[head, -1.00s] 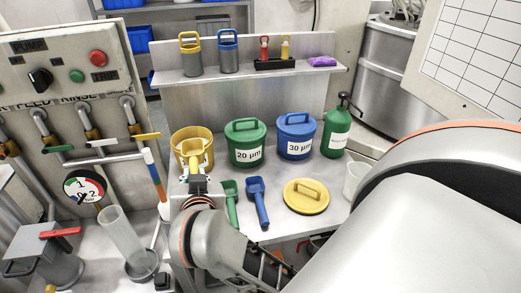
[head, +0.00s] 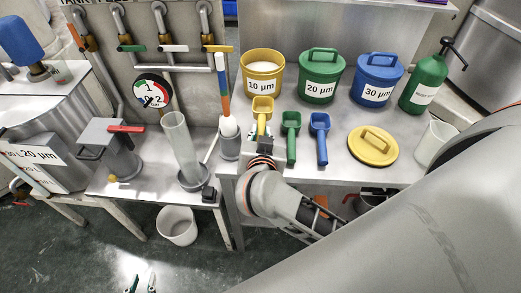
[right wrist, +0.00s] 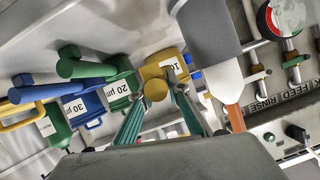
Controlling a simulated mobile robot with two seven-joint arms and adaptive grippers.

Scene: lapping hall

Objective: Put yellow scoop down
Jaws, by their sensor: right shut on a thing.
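The yellow scoop (head: 262,110) is in front of the yellow 10 µm bucket (head: 263,72), left of the green scoop (head: 290,135) and blue scoop (head: 320,138), bowl toward the bucket. My right gripper (head: 264,147) is shut on its handle. In the right wrist view, the handle's round yellow end (right wrist: 155,90) shows between the fingertips. I cannot tell whether the scoop touches the grey bench (head: 345,172). My left gripper (head: 141,282) shows at the bottom edge, low over the floor, with its fingertips apart and nothing between them.
Green 20 µm (head: 320,75) and blue 30 µm (head: 376,78) lidded buckets and a green bottle (head: 424,82) stand behind. A yellow lid (head: 373,146) lies right of the scoops. A clear cylinder (head: 181,145) and grey holder (head: 229,145) stand left.

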